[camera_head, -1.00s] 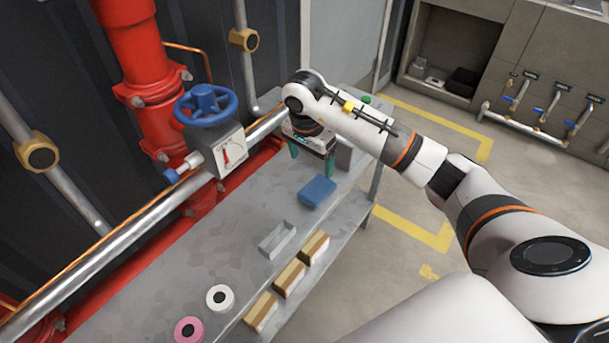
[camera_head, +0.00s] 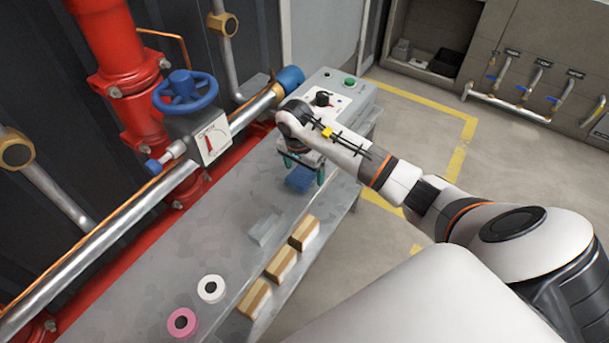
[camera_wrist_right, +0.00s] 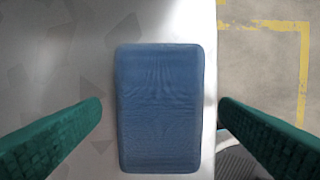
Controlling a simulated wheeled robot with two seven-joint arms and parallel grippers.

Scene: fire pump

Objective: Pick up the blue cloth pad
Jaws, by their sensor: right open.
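The blue cloth pad (camera_head: 300,179) lies on the grey metal bench near its right edge. In the right wrist view the pad (camera_wrist_right: 160,108) is a rounded rectangle, centred between two green fingers. My right gripper (camera_head: 304,176) is open over the pad, with one finger on each side of it. In the right wrist view there is a gap between the pad and each finger of the gripper (camera_wrist_right: 160,115). The arm and gripper hide part of the pad in the head view. My left gripper does not show.
White (camera_head: 211,289) and pink (camera_head: 182,323) tape rolls lie nearer. A control box (camera_head: 345,95) stands behind my gripper. A pipe and blue valve wheel (camera_head: 185,92) run along the left.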

